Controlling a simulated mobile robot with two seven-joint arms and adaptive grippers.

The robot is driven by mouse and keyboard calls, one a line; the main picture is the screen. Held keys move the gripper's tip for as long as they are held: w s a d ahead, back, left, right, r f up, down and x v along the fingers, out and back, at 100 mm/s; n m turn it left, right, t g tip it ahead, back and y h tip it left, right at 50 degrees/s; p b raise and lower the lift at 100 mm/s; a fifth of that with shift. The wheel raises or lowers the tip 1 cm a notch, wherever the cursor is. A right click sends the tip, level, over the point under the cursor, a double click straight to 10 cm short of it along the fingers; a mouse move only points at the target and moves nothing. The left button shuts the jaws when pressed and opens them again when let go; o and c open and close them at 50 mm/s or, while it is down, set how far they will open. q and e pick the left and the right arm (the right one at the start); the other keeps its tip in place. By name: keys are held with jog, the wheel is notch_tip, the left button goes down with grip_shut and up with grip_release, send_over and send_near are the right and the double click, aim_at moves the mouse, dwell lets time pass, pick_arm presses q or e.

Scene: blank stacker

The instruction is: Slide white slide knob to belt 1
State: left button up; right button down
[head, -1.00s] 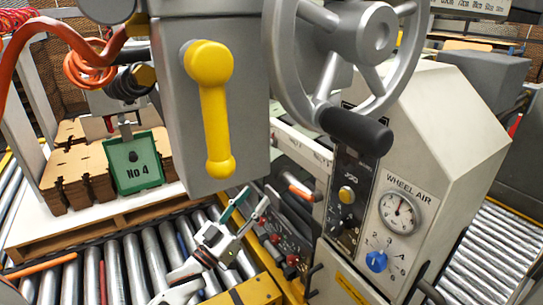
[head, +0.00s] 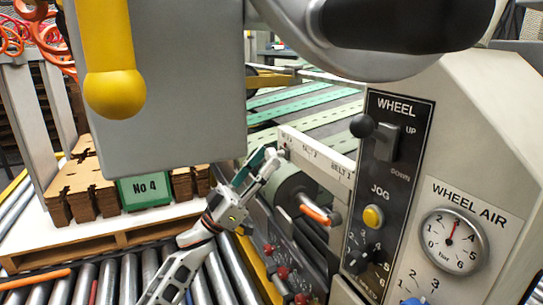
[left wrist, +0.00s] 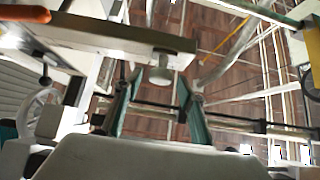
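A pale knob (head: 283,138) shows at the rail's left end, small and partly hidden by my gripper. In the left wrist view a pale round knob (left wrist: 162,75) hangs under a bar, between and beyond the finger pads. My left gripper (head: 262,162) points up at the rail's left end. Its two teal-padded fingers (left wrist: 159,85) stand apart in the left wrist view, with nothing clearly held. I cannot tell whether they touch the knob. My right gripper is out of view.
The control panel (head: 382,235) with switch, jog button and gauge stands right of the rail. An orange-tipped lever (head: 314,212) and red knobs (head: 283,272) lie below it. The grey box with a yellow handle (head: 115,92) and a large wheel hang above. Rollers fill the lower left.

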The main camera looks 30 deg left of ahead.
pick_arm(q)
jog(key=shift+w+d+r+y, duration=0.15)
jog(key=shift+w+d+r, duration=0.1)
jog(key=shift+w+r, duration=0.2)
jog(key=shift+w+d+r+y, duration=0.15)
jog(key=shift+w+d+r, duration=0.1)
jog(key=shift+w+r, duration=0.2)
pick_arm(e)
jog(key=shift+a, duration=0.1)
